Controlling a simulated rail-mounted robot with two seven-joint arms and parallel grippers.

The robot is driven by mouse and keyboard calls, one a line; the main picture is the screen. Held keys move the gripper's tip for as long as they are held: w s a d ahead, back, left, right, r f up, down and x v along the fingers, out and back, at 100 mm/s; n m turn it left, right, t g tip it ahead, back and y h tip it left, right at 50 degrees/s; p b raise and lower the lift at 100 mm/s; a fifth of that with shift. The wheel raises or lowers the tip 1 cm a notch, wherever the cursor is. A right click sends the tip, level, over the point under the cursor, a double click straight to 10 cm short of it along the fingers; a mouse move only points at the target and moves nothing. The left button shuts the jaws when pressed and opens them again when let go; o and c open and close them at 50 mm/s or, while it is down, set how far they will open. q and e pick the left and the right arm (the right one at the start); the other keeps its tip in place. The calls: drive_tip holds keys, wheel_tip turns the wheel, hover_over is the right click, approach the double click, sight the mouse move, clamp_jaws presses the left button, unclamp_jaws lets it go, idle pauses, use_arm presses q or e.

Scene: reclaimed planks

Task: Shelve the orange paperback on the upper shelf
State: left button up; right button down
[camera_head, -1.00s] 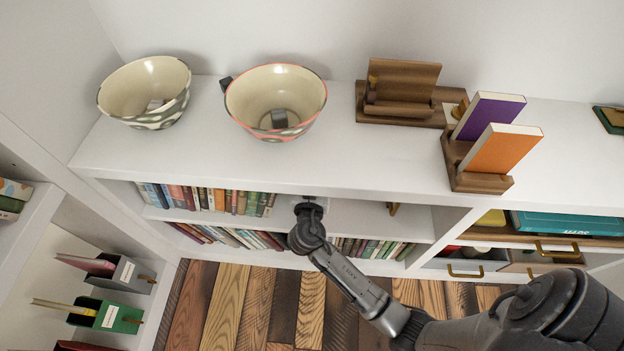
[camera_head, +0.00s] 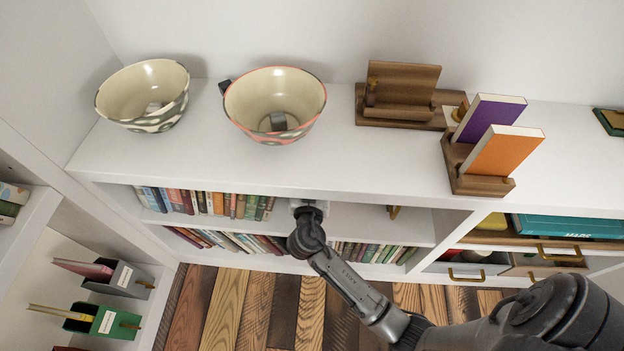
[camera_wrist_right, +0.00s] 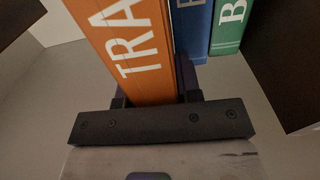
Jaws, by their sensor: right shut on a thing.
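The orange paperback (camera_wrist_right: 135,45), with large white letters on its spine, stands between the fingers of my right gripper (camera_wrist_right: 152,88) in the right wrist view. The gripper is shut on it. A blue book (camera_wrist_right: 193,25) and a green book (camera_wrist_right: 231,25) stand just to its right there. In the head view my right arm reaches into the upper shelf (camera_head: 355,218), right of a row of books (camera_head: 215,202). The fingers and the held book are hidden there by the cabinet top and my wrist. My left gripper is not in view.
On the cabinet top (camera_head: 370,165) stand two bowls (camera_head: 145,90) (camera_head: 275,95) and wooden stands (camera_head: 400,85) (camera_head: 480,185). Another orange book (camera_head: 505,150) and a purple book (camera_head: 490,115) lean there. The upper shelf has free room right of my wrist.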

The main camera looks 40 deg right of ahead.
drive_tip(key=c, duration=1.2)
unclamp_jaws()
drive_tip(key=o, duration=0.5)
drive_tip(key=shift+c, duration=0.2)
drive_tip(key=p+v, duration=0.3)
drive_tip(key=v, duration=1)
drive_tip(key=shift+s+a, duration=0.3)
